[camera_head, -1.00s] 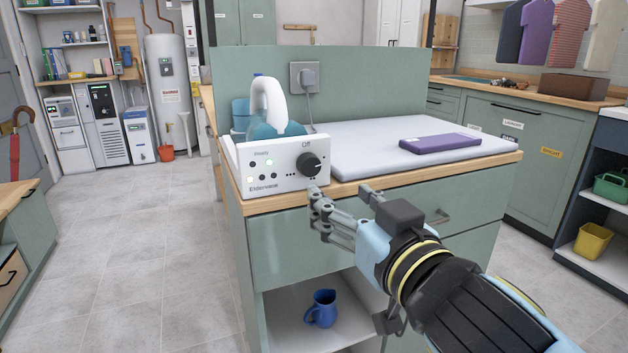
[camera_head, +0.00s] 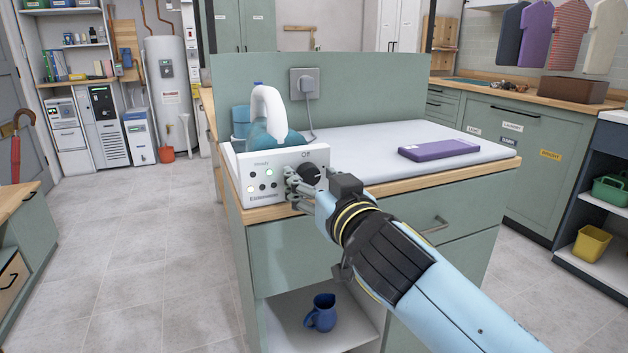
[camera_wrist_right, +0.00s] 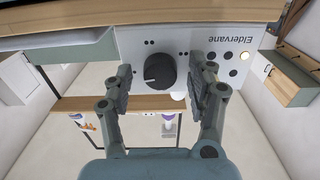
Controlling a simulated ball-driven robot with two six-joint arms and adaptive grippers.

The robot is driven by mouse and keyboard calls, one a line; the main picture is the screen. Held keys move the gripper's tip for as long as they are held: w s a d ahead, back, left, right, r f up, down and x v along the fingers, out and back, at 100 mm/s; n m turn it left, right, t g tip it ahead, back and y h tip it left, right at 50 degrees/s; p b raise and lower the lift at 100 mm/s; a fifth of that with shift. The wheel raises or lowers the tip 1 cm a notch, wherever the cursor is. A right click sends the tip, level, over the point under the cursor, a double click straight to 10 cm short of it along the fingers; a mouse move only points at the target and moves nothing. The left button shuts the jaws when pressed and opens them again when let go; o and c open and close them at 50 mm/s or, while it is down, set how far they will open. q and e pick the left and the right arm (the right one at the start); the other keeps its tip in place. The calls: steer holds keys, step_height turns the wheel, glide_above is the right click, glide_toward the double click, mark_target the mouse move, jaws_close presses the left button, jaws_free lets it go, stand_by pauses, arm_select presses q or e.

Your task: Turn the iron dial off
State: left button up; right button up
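The iron station is a white box (camera_head: 262,160) with a black dial (camera_head: 309,172) under the word "Off", at the front left corner of the counter. A white and teal iron (camera_head: 270,115) stands behind the panel. My right gripper (camera_head: 296,186) is at the panel, in front of the dial, partly covering it. In the right wrist view the dial (camera_wrist_right: 160,71) sits between the two open fingers (camera_wrist_right: 163,88), with gaps on both sides; the panel appears upside down. Its pale pointer line is visible. My left gripper is not in view.
A blue jug (camera_head: 321,313) stands on the open shelf below. A wall socket with a plug (camera_head: 304,82) is on the green back panel. The floor at left is clear.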

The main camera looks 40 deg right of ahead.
steer(key=c, duration=1.1)
steer(key=shift+o, duration=0.2)
steer(key=shift+n, duration=0.4)
steer(key=n+p, duration=0.1)
steer(key=n, duration=0.2)
steer(key=shift+n, duration=0.3)
steer(key=n+p, duration=0.1)
steer(key=n, duration=0.2)
steer(key=shift+n, duration=0.3)
steer(key=n+p, duration=0.1)
steer(key=n, duration=0.3)
steer(key=shift+d, duration=0.1)
steer(key=shift+n+p, duration=0.55)
steer(key=shift+n, duration=1.35)
